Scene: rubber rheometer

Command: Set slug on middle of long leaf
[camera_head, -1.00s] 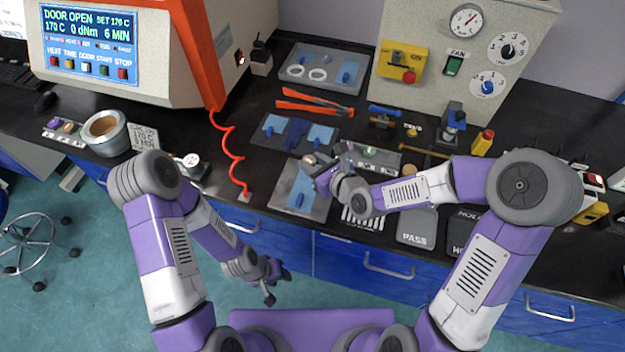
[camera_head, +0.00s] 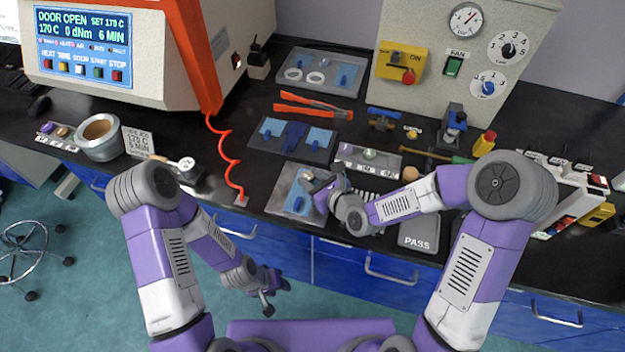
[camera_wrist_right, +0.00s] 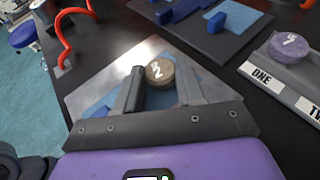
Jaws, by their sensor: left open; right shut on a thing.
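The slug, a round grey-brown disc marked 2 (camera_wrist_right: 159,72), is between the fingertips of my right gripper (camera_wrist_right: 160,88), which is shut on it. In the head view my right gripper (camera_head: 319,188) is over the right part of a grey metal plate (camera_head: 277,204) at the bench's front edge. The long leaf, a blue sheet (camera_wrist_right: 104,104), lies on this plate, partly hidden by the fingers. I cannot tell whether the slug touches the leaf. My left gripper (camera_head: 271,294) is open and empty, low in front of the drawers.
A dark tray (camera_head: 268,146) with blue sheets lies behind the plate. A rack (camera_head: 368,160) labelled ONE and TWO holds pucks to the right. A PASS plate (camera_head: 418,235) is farther right. A red coiled cord (camera_head: 233,165) hangs to the left.

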